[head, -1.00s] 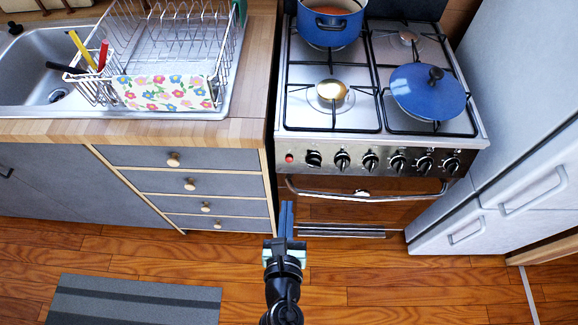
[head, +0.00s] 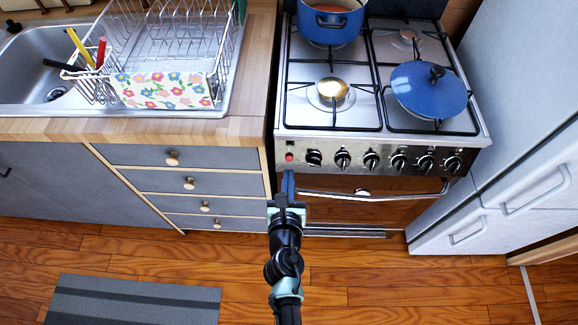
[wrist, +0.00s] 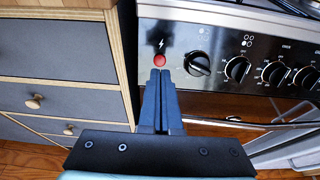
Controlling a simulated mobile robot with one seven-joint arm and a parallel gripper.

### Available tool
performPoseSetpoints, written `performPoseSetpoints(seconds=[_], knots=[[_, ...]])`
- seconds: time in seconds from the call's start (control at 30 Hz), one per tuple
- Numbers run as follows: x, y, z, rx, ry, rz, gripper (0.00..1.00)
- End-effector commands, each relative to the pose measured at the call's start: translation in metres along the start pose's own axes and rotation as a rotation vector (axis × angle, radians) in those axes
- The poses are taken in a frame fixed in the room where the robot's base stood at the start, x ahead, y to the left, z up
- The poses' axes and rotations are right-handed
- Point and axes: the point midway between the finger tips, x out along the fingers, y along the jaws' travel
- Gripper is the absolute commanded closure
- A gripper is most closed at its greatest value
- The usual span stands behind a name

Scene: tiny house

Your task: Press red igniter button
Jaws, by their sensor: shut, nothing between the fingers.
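The red igniter button (head: 289,157) is a small round red knob at the left end of the stove's front panel. In the wrist view the red button (wrist: 159,60) sits below a white lightning mark, just beyond my fingertips. My gripper (head: 288,173) is shut and empty, with its fingers pointing at the panel just below the button. In the wrist view my gripper (wrist: 160,72) has both fingertips together, right under the button. I cannot tell whether they touch it.
Several black knobs (head: 371,160) run along the panel right of the button. The oven handle (head: 370,195) sticks out below. Wooden-edged drawers (head: 172,158) stand to the left. A blue pot (head: 331,28) and a blue lid (head: 429,92) are on the stove top.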

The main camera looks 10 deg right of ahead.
Motion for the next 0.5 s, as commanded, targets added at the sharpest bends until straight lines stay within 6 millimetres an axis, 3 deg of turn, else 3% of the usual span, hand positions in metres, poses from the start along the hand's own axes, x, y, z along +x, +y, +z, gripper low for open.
performPoseSetpoints(seconds=[0.2,0.5], knots=[[0.032,0.0,-0.001,0.0,-0.001,0.0,1.0],[0.044,0.0,0.0,0.0,0.0,0.0,1.0]])
